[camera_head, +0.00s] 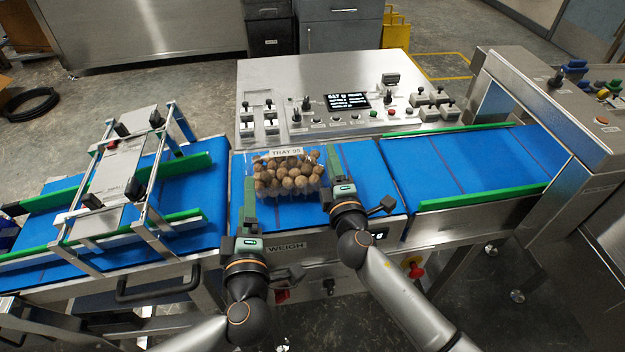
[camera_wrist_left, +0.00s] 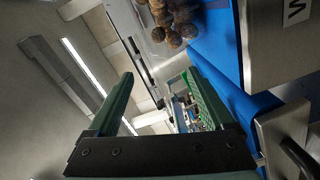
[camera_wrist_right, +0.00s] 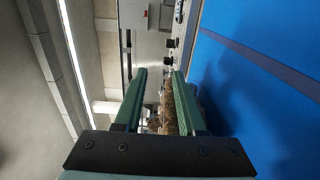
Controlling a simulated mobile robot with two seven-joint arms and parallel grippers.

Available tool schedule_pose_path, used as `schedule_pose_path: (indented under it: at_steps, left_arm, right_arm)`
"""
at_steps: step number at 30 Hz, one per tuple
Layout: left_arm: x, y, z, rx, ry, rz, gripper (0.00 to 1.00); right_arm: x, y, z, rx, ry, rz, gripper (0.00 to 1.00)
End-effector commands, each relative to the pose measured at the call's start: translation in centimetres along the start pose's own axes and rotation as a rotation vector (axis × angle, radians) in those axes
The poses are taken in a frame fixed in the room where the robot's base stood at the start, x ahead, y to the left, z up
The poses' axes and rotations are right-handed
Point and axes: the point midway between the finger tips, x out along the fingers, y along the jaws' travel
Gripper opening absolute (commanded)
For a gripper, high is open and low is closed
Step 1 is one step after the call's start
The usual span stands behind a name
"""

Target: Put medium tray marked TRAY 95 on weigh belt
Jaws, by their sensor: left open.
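The clear tray marked TRAY 95 (camera_head: 286,153), filled with round brown items, is over the blue weigh belt (camera_head: 300,218). I cannot tell whether its base touches the belt. My left gripper (camera_head: 249,192) is open at the tray's left side. The left wrist view shows nothing between its fingers (camera_wrist_left: 160,65), with brown items (camera_wrist_left: 172,22) off to their upper right. My right gripper (camera_head: 333,158) is at the tray's right side. In the right wrist view its fingers (camera_wrist_right: 160,73) stand partly apart, with brown items (camera_wrist_right: 168,105) showing between them; whether they grip the tray is unclear.
A control panel with a display (camera_head: 347,101) stands behind the weigh belt. A metal frame (camera_head: 115,175) spans the left belt. The right belt (camera_head: 470,168) has green side rails (camera_head: 485,196) and leads to a steel housing (camera_head: 545,105). The right belt is clear.

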Motion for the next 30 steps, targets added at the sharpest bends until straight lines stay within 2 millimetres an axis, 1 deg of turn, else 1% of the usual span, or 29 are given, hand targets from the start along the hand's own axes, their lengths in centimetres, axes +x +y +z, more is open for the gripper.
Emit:
schedule_pose_path:
  at_steps: [1, 2, 12, 15, 24, 26, 30]
  left_arm:
    - [0.0, 0.0, 0.0, 0.0, 0.0, 0.0, 0.86]
    - [0.0, 0.0, 0.0, 0.0, 0.0, 0.0, 0.86]
    - [0.0, 0.0, 0.0, 0.0, 0.0, 0.0, 0.86]
    - [0.0, 0.0, 0.0, 0.0, 0.0, 0.0, 0.86]
    - [0.1, 0.0, 0.0, -0.001, 0.0, 0.0, 0.86]
    - [0.0, 0.0, 0.0, -0.001, 0.0, 0.0, 0.86]
    - [0.0, 0.0, 0.0, -0.001, 0.0, 0.0, 0.86]
  right_arm:
    - [0.0, 0.0, 0.0, 0.0, 0.0, 0.0, 0.4]
    - [0.0, 0.0, 0.0, 0.0, 0.0, 0.0, 0.42]
    - [0.0, 0.0, 0.0, 0.0, 0.0, 0.0, 0.8]
    - [0.0, 0.0, 0.0, 0.0, 0.0, 0.0, 0.9]
    - [-0.3, -0.1, 0.0, 0.0, 0.0, -0.001, 0.9]
    - [-0.7, -0.1, 0.0, 0.001, 0.0, -0.001, 0.9]
    - [-2.7, -0.1, 0.0, 0.001, 0.001, -0.002, 0.9]
